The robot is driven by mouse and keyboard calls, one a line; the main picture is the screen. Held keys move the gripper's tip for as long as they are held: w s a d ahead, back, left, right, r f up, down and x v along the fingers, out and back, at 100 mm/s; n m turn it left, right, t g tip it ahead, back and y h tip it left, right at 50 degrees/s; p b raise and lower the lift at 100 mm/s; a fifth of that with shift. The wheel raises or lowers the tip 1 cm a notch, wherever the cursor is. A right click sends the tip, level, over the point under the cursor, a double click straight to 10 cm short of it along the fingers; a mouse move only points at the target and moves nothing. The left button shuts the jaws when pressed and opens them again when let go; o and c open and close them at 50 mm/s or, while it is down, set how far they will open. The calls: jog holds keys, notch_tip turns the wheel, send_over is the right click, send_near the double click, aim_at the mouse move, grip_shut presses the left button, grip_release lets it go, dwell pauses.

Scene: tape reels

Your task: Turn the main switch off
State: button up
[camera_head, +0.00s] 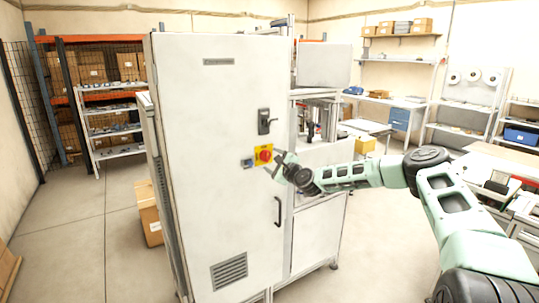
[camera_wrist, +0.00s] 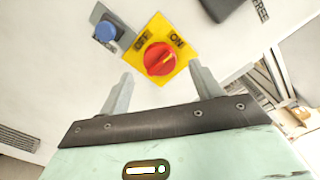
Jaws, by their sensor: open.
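The main switch (camera_wrist: 160,59) is a round red knob on a yellow plate (camera_wrist: 172,77) marked OFF and ON. In the wrist view it is at the upper middle, and its pointer mark is turned toward the ON side. In the head view the red knob (camera_head: 265,155) is on the white cabinet door (camera_head: 220,110). My gripper (camera_wrist: 160,85) is open and empty, with one finger to each side of the knob in the wrist view. The fingertips appear short of the knob; I cannot tell the exact gap. In the head view my gripper (camera_head: 279,160) is just right of the switch.
A blue button (camera_wrist: 106,31) on a grey plate sits left of the switch. A black door latch (camera_head: 264,122) is above it and a black handle (camera_head: 278,211) below. A cardboard box (camera_head: 148,212) stands on the floor left of the cabinet.

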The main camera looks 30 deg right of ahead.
aim_at(268, 158)
jog(key=shift+w+p, duration=0.35)
jog(key=shift+w, duration=1.15)
jog(key=c, duration=1)
